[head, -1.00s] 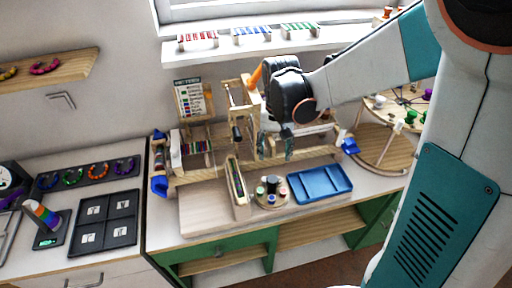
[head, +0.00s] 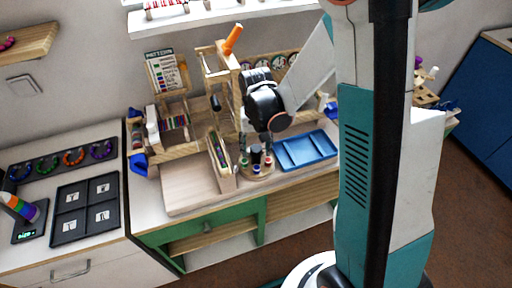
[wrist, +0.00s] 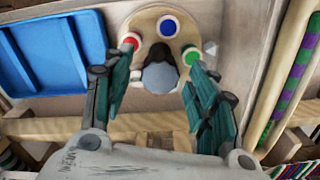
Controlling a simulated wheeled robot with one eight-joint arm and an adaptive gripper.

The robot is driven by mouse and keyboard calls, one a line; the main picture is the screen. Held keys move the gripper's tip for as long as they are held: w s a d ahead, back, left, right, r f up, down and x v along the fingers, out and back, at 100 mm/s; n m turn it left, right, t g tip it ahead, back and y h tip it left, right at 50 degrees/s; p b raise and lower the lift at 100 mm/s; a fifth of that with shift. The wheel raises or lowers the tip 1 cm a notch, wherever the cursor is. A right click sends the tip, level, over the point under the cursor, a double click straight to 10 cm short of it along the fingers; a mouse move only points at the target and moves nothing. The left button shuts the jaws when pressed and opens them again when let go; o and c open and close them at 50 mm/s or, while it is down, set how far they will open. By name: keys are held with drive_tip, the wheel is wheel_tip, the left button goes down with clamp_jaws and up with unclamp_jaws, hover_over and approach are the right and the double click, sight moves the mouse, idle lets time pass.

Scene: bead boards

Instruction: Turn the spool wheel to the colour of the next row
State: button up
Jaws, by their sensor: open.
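The spool wheel is a round pale wooden disc; its rim shows in the wrist view (wrist: 147,20). It carries a red spool (wrist: 130,42), a blue spool (wrist: 168,26) and a green spool (wrist: 190,54). A grey faceted knob (wrist: 160,76) with a dark top part stands nearer the camera. My gripper (wrist: 160,68) is open, its teal fingers on either side of the knob; I cannot tell whether they touch it. In the head view my gripper (head: 256,146) points down over the wheel (head: 257,175). The pattern card (head: 166,72) stands at the back left, its rows too small to read surely.
A blue tray (head: 306,150) lies right of the wheel. A narrow wooden holder with striped beads (head: 221,155) stands close on its left. A wooden frame with an orange handle (head: 232,39) rises behind. The pale board (head: 190,185) at front left is clear.

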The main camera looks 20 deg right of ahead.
drive_tip(key=c, duration=1.1)
drive_tip(key=shift+o, duration=0.2)
drive_tip(key=shift+n, duration=0.3)
drive_tip(key=n+b, duration=0.1)
drive_tip(key=n, duration=0.1)
drive_tip(key=shift+f+n, duration=0.1)
drive_tip(key=shift+n, duration=0.3)
drive_tip(key=n+b, duration=0.1)
drive_tip(key=n, duration=0.2)
drive_tip(key=shift+n, duration=0.3)
drive_tip(key=n, duration=0.3)
drive_tip(key=shift+n+b, duration=0.3)
drive_tip(key=shift+b, duration=0.05)
drive_tip(key=shift+n, duration=1.6)
drive_tip(key=shift+n+b, duration=0.3)
